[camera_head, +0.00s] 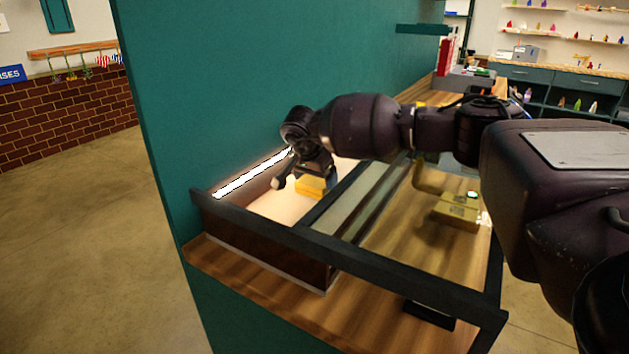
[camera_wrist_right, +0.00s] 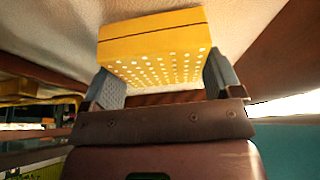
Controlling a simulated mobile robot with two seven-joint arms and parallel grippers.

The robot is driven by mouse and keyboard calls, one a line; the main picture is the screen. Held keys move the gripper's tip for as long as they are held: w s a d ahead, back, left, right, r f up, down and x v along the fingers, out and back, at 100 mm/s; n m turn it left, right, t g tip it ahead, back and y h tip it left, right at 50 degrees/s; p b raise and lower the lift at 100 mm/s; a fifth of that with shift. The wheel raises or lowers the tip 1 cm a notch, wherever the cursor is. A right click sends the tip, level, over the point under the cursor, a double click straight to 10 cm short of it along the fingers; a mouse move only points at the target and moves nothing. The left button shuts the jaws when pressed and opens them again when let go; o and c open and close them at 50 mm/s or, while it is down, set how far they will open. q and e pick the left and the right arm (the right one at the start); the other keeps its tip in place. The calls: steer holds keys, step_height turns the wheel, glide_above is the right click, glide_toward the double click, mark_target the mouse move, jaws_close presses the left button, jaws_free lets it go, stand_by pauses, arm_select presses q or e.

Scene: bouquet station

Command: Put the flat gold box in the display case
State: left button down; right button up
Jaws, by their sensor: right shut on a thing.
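The flat gold box (camera_wrist_right: 155,45), with rows of white dots on one face, sits between the fingers of my right gripper (camera_wrist_right: 162,78) in the wrist view. The fingers are shut on its two sides. In the head view my right gripper (camera_head: 306,178) reaches down inside the dark-framed display case (camera_head: 265,222), and part of the gold box (camera_head: 311,187) shows below it. The box is close to the case's pale lit floor (camera_head: 278,208); I cannot tell whether it touches. My left gripper is not in view.
A bright light strip (camera_head: 250,174) runs along the teal wall side of the case. A second gold-coloured box (camera_head: 455,211) stands on the wooden surface to the right. The case's dark front rail (camera_head: 350,257) lies in front of my gripper.

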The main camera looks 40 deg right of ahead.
steer(key=shift+f, duration=0.25)
steer(key=shift+f, duration=0.15)
steer(key=o, duration=0.9)
steer(key=shift+a+r, duration=0.15)
steer(key=shift+r, duration=0.4)
steer(key=p+v, duration=0.1)
steer(key=v, duration=1)
steer(key=shift+r+p, duration=0.1)
steer(key=shift+p, duration=0.3)
